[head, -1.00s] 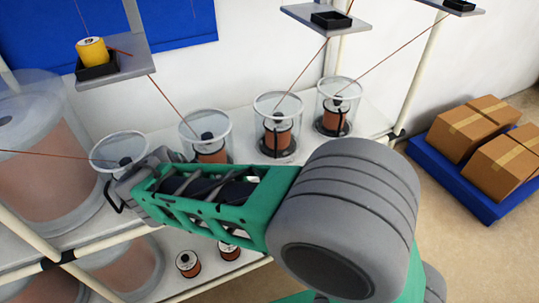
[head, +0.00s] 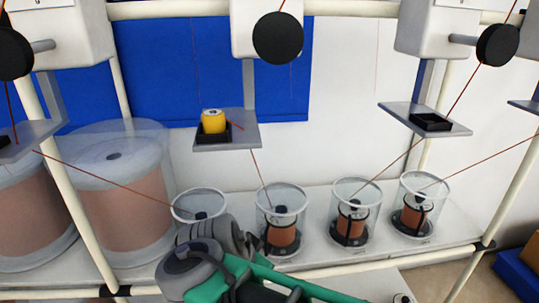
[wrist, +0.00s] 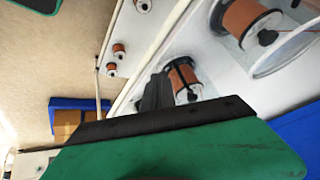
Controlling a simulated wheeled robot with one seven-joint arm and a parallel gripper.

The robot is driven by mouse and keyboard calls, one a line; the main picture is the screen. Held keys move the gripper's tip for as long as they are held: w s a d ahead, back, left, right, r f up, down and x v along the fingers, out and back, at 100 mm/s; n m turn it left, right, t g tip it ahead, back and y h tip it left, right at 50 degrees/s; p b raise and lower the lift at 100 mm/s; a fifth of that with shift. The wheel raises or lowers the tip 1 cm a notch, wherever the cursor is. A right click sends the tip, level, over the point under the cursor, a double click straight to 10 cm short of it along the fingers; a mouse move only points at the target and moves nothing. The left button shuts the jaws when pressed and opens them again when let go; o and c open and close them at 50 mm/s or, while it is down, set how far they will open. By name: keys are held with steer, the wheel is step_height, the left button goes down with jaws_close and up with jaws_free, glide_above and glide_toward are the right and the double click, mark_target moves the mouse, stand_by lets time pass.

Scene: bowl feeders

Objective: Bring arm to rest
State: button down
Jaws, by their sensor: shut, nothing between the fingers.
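My arm, green and grey, reaches into the bottom of the head view (head: 215,265), in front of the clear cups on the shelf. Its fingertips cannot be made out there. In the wrist view my gripper (wrist: 157,92) shows as dark fingers close together beyond the green housing, shut and with nothing seen between them. A copper spool (wrist: 183,76) appears just beyond the fingers in that view; whether they touch it is unclear.
Clear cups with copper spools (head: 283,235) line the white shelf (head: 330,252). A yellow spool (head: 213,121) sits in a black tray on a small ledge above. Large clear drums (head: 112,190) stand at left. Thin wires and pale posts cross the space. Floor shows at lower right.

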steer(key=s+f+n+g+y+p, duration=0.1)
steer(key=s+f+n+g+y, duration=0.25)
steer(key=s+f+n, duration=0.95)
steer(key=w+d+r+m+p, duration=0.1)
steer(key=w+d+r+m, duration=0.1)
steer(key=d, duration=0.7)
steer(key=w+d+r+m+h+p, duration=0.1)
steer(key=w+d+r+m, duration=0.2)
steer(key=d+r, duration=0.4)
steer(key=shift+w+d+r, duration=0.2)
steer(key=shift+w+d, duration=0.55)
steer(key=shift+d, duration=0.5)
